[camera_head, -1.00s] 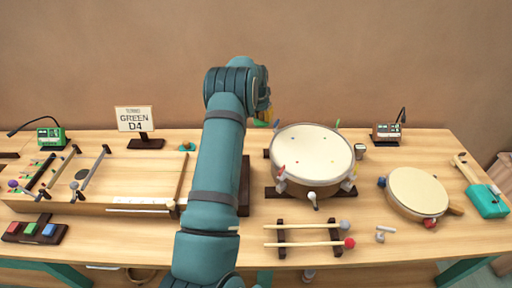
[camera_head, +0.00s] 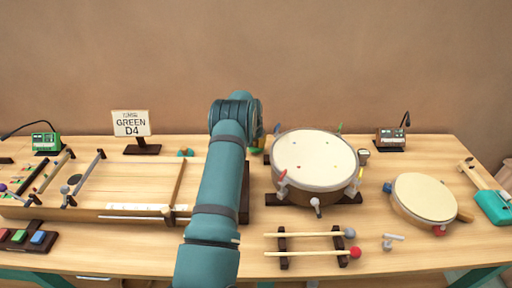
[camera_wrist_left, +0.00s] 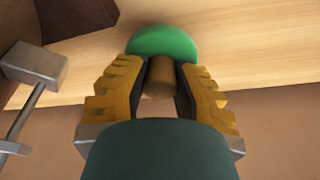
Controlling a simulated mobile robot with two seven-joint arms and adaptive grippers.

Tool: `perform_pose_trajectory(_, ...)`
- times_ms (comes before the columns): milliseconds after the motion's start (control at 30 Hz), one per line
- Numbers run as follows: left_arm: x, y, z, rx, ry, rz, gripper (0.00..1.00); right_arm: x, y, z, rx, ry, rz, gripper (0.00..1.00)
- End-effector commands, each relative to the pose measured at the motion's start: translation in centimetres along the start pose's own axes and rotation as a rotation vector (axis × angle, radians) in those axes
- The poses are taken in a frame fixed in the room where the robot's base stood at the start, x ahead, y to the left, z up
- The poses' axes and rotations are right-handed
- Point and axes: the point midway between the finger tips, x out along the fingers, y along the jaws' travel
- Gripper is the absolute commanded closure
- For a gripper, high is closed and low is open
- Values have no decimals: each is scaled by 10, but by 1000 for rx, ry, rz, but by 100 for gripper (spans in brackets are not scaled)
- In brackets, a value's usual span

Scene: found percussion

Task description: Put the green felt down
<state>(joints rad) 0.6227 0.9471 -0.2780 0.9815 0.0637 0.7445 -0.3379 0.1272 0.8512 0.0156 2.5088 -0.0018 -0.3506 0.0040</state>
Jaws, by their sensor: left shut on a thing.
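The green felt (camera_wrist_left: 165,42) is a rounded green head on a short brown handle (camera_wrist_left: 160,78), seen at the top middle of the left wrist view. My left gripper (camera_wrist_left: 163,72) has its ridged yellow fingers on both sides of the handle and is shut on it. Pale wood lies beyond the felt; I cannot tell whether the felt touches it. In the head view my left arm hides the felt, and only a bit of the left gripper (camera_head: 257,146) shows left of the large drum. My right gripper is not in view.
The large drum (camera_head: 314,158) stands right of my arm, with a mallet rack (camera_head: 283,246) in front. A stringed wooden board (camera_head: 125,180) lies left. The "GREEN D4" sign (camera_head: 131,124) stands behind it. A flat drum (camera_head: 424,198) is at the right.

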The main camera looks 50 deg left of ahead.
Motion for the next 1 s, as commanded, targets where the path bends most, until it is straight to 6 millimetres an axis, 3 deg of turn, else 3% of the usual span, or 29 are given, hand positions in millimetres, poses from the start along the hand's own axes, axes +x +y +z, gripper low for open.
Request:
perform_pose_trajectory(133, 19, 0, 6, 0, -2, 1, 100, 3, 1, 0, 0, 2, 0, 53)
perform_pose_trajectory(533, 24, 0, 6, 0, -1, 1, 100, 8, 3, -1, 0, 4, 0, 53)
perform_pose_trajectory(567, 23, 0, 6, 0, -1, 1, 61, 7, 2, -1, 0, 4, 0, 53)
perform_pose_trajectory(600, 22, 0, 6, 0, -1, 1, 47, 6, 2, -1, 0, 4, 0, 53)
perform_pose_trajectory(1000, 18, 0, 5, 0, -1, 1, 47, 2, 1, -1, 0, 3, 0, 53)
